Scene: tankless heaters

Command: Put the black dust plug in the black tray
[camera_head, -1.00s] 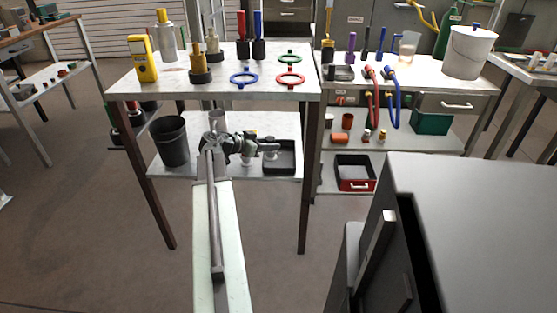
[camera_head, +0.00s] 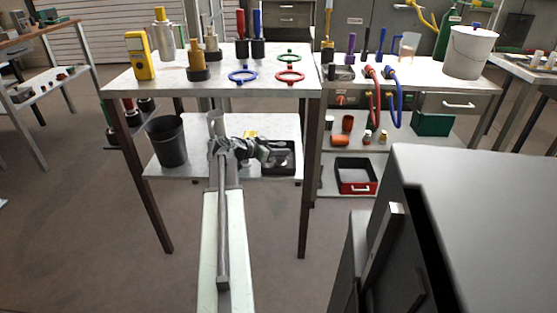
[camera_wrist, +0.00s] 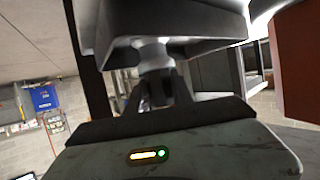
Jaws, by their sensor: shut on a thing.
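The black tray (camera_head: 292,161) sits on the right part of the lower shelf, below the tabletop. My gripper (camera_head: 268,152) reaches in under the tabletop from the left, and its end overlaps the tray in the head view. In the wrist view my gripper (camera_wrist: 160,88) has its dark fingers close together around a thing. The black dust plug is small and largely hidden at the jaws, and its outline is not clear. A wide dark block fills the top of the wrist view beyond the fingertips; I cannot tell exactly what it is.
The tabletop (camera_head: 215,85) is close above my arm, with table legs (camera_head: 303,190) at either side. A dark bucket (camera_head: 167,141) stands on the lower shelf at left. A red-fronted bin (camera_head: 355,177) stands on the neighbouring shelf. A large grey cabinet (camera_head: 480,220) fills the right foreground.

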